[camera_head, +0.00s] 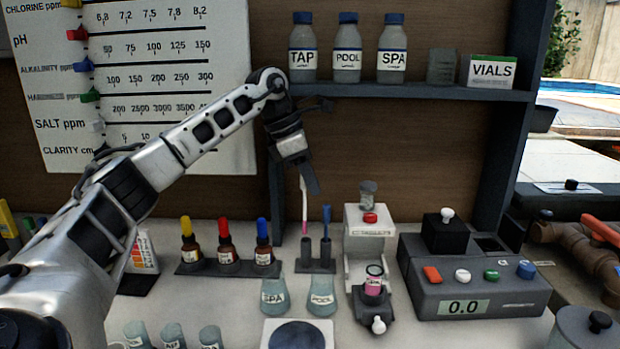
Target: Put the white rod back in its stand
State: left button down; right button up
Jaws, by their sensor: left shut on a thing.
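The white rod (303,190) has a pink lower end and hangs nearly upright in my left gripper (306,176), which is shut on its upper part. The dark stand (315,266) is on the white counter, with two upright tubes. A blue rod (326,219) stands in its right tube. The pink end of the white rod is in line with the left tube, close to its top. I cannot tell whether it is just above it, in front of it or entering it. My right gripper is out of view.
Dropper bottles (225,244) stand in a rack left of the stand. SPA (274,295) and POOL (320,296) beakers are in front of it. A white device (360,246) with a pink vial (373,285) is close on the right, then a grey meter (470,285). A shelf (420,91) hangs above.

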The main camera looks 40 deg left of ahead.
pick_arm(q)
jog(key=shift+w+d, duration=0.1)
jog(key=shift+d, duration=0.05)
jog(key=shift+f, duration=0.2)
dwell(0.4)
jog(key=shift+f+b, duration=0.35)
jog(key=shift+f, duration=0.55)
jog(key=shift+f+b, duration=1)
jog(key=shift+f, duration=1.1)
jog(key=shift+f+b, duration=0.35)
jog(key=shift+f, duration=0.25)
